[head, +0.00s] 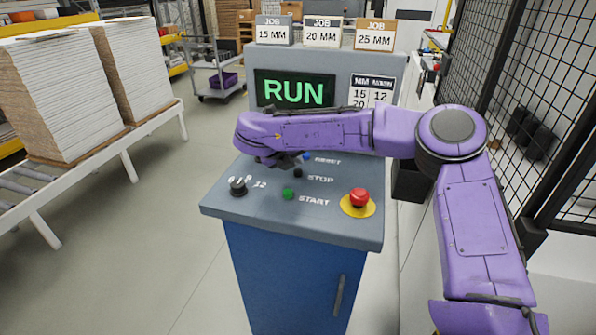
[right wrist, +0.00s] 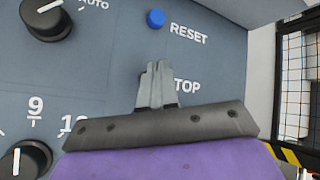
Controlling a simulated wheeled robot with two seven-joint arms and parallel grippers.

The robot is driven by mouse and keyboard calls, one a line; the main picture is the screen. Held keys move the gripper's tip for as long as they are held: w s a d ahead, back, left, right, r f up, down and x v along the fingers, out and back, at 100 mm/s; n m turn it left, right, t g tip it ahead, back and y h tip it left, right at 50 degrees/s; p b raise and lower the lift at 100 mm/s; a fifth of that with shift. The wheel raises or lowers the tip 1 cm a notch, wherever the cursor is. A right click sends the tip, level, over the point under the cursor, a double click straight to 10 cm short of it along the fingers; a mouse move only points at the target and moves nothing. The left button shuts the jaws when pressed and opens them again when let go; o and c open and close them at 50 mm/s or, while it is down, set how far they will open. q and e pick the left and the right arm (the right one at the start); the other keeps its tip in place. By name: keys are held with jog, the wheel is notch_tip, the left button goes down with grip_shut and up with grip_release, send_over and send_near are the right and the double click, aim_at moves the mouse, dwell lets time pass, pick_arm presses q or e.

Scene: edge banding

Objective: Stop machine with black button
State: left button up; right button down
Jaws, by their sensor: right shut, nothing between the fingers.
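The black STOP button (head: 298,173) is on the sloped top of the control console (head: 345,225), between the blue RESET button (head: 306,157) and the green START button (head: 288,193). My right gripper (head: 284,161) is shut and empty, low over the panel just up and left of the black button in the head view. In the right wrist view its shut fingertips (right wrist: 157,68) are beside the STOP label and below the blue RESET button (right wrist: 156,18). The black button is hidden there behind my gripper. I cannot tell whether the fingers touch the panel. My left gripper is out of view.
The display (head: 294,92) reads RUN in green. A red emergency button (head: 359,197) and a black knob (head: 238,187) are on the panel. Job cards stand on top of the console. A black mesh fence (head: 530,90) is at right, stacked boards (head: 60,95) at left.

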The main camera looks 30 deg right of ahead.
aim_at(295, 173)
jog(key=shift+f, duration=0.15)
dwell(0.7)
jog(key=shift+f+b, duration=0.3)
jog(key=shift+b, duration=0.05)
jog(key=shift+f+b, duration=0.45)
jog(key=shift+f, duration=0.05)
dwell(0.5)
jog(key=shift+r, duration=0.1)
jog(key=shift+r+p, duration=0.7)
jog(key=shift+r, duration=0.15)
notch_tip(295, 173, up, 5)
jog(key=p, duration=0.3)
dwell(0.4)
